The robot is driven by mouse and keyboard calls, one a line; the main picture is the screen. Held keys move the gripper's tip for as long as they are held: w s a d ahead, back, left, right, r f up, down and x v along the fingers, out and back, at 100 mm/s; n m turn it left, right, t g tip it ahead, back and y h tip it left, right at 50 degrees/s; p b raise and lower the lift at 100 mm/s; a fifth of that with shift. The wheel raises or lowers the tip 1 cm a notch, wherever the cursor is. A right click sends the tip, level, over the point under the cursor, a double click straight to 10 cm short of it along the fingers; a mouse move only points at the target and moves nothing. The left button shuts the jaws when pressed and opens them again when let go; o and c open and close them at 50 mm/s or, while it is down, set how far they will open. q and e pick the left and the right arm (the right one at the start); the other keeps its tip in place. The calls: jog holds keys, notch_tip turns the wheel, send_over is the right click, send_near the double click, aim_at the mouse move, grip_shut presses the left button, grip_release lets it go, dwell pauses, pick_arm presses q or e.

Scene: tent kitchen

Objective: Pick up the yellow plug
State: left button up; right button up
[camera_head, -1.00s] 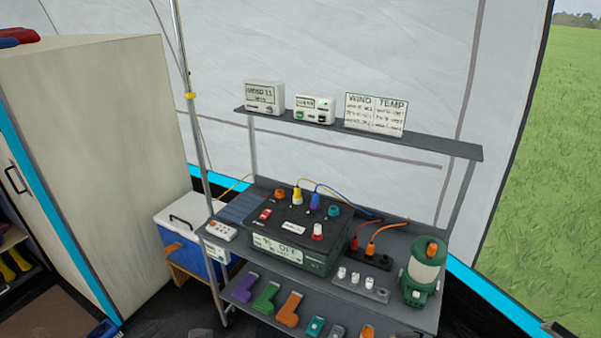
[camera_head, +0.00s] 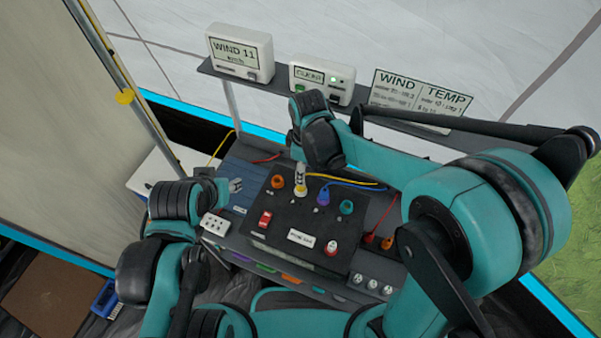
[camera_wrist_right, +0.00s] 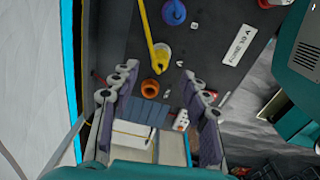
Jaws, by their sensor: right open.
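The yellow plug (camera_head: 300,191) stands on top of a dark box (camera_head: 283,228), with a yellow cable running right from it. In the right wrist view the yellow plug (camera_wrist_right: 161,55) lies just beyond and between my fingertips. My right gripper (camera_head: 300,171) reaches down over the plug and partly covers it in the head view. In the wrist view my right gripper (camera_wrist_right: 160,72) has its fingers spread, with nothing held. My left gripper (camera_head: 236,186) is left of the box; its finger opening is too small to judge.
A shelf (camera_head: 290,88) with displays runs behind. A white power strip (camera_head: 215,224) lies at left.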

jog(key=shift+a+n, duration=0.3)
jog(key=shift+a, duration=0.15)
jog(key=shift+s+a+f, duration=0.1)
jog(key=shift+s+f, duration=0.1)
jog(key=shift+f, duration=0.15)
jog(key=f, duration=0.2)
jog(key=f+b, duration=0.1)
jog(key=f, duration=0.2)
jog(key=f+b, duration=0.1)
jog(key=f, duration=0.1)
jog(key=shift+w+f, duration=0.25)
jog(key=shift+w, duration=0.1)
pick_arm(q)
jog(key=shift+s+f, duration=0.25)
jog(key=shift+f, duration=0.35)
pick_arm(e)
jog(key=shift+c, duration=0.3)
grip_shut()
